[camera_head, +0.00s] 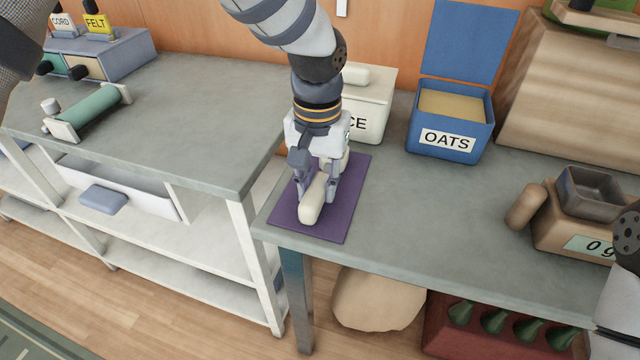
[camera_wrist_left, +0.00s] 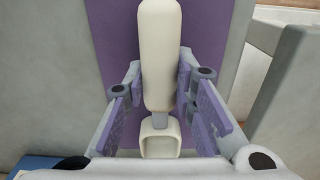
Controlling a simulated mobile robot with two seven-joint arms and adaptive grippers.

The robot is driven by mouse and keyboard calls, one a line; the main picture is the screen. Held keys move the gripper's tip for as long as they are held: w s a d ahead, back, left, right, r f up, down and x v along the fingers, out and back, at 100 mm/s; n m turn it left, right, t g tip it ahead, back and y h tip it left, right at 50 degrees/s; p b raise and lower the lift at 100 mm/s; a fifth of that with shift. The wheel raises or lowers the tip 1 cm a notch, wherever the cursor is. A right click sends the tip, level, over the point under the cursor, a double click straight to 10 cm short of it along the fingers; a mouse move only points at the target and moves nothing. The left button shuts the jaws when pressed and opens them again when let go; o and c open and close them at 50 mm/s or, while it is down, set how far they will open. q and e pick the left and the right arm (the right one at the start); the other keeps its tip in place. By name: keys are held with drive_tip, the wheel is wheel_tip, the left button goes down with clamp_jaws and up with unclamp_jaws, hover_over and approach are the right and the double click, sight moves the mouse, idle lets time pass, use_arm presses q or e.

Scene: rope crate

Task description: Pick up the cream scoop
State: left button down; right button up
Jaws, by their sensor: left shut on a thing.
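The cream scoop shows in the head view (camera_head: 313,200) with its long rounded handle pointing toward the front edge of a purple mat (camera_head: 346,205). My left gripper (camera_head: 318,192) reaches down from above and is shut on the scoop. In the left wrist view, the scoop's handle (camera_wrist_left: 160,55) runs between the two fingers of the left gripper (camera_wrist_left: 159,95). A thin grey neck joins it to the small square cream bowl (camera_wrist_left: 160,138) close to the palm. I cannot tell whether the scoop still touches the mat. My right gripper is out of view.
A white lidded bin (camera_head: 372,100) stands behind the gripper, its label partly hidden. An open blue OATS bin (camera_head: 452,152) is to its right. A scale (camera_head: 572,238) with a grey pan (camera_head: 592,192) stands at the right. The counter (camera_head: 430,215) between is clear.

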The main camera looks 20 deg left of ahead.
sight(318, 181)
use_arm(q)
wheel_tip(318, 181, up, 4)
drive_tip(key=shift+f, duration=0.2)
drive_tip(key=s+r, duration=0.1)
drive_tip(key=r, duration=0.1)
drive_tip(key=s+r+p, duration=0.2)
drive_tip(key=s+r, duration=0.1)
drive_tip(key=shift+d+r, duration=0.2)
drive_tip(key=shift+r, duration=0.1)
drive_tip(key=s+d+r+p, duration=0.1)
drive_tip(key=s+r, duration=0.2)
drive_tip(key=s, duration=0.7)
drive_tip(key=shift+r, duration=0.35)
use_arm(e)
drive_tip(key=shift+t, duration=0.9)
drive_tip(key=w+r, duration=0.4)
use_arm(q)
drive_tip(key=shift+d, duration=0.15)
